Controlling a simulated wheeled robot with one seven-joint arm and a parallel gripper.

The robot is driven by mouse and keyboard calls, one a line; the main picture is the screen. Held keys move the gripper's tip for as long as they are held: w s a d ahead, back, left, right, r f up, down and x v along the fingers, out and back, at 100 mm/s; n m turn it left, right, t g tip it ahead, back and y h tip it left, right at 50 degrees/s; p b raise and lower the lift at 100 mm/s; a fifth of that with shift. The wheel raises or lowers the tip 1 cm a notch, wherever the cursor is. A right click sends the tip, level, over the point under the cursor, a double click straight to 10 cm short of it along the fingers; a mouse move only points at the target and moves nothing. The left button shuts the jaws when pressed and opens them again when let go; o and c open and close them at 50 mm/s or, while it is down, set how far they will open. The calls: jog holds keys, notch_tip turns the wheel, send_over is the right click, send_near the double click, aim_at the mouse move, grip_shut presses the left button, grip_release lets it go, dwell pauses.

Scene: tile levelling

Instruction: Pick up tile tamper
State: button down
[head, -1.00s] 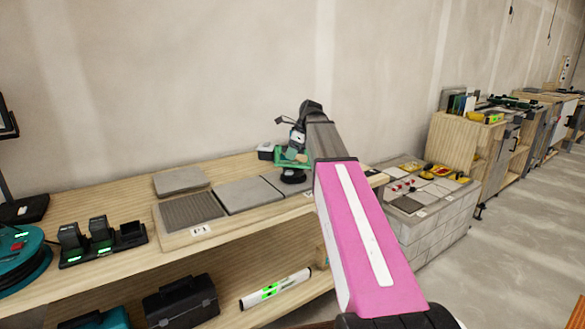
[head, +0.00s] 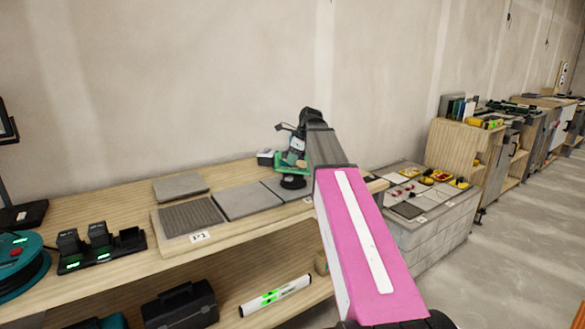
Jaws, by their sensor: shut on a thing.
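The tile tamper (head: 291,163) is a green tool with a round black pad at its lower end. It is at the back right of the wooden bench, over or on the last grey tile in the row. My gripper (head: 297,147) is at its upper part and shut on it. My pink and grey arm hides part of the gripper and the tamper's right side. I cannot tell whether the pad touches the tile.
Grey tiles (head: 246,201) lie in a row on a board marked P1, with a loose tile (head: 180,187) behind. A charger with batteries (head: 100,250) stands at left. A block stand (head: 440,236) with small parts is at right. The lower shelf holds a toolbox (head: 180,305) and a level (head: 275,296).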

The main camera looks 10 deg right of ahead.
jog(key=shift+r, duration=0.15)
jog(key=shift+r, duration=0.6)
jog(key=r, duration=0.3)
jog(key=shift+s+a+r, duration=0.2)
jog(key=shift+s, duration=0.05)
jog(key=s+a+r, duration=0.4)
jog(key=r, duration=0.2)
jog(key=s+a+r, duration=0.3)
jog(key=s+r, duration=0.1)
jog(key=r, duration=0.2)
jog(key=shift+a+r, duration=0.35)
jog(key=shift+w+a, duration=0.1)
jog(key=shift+w, duration=0.05)
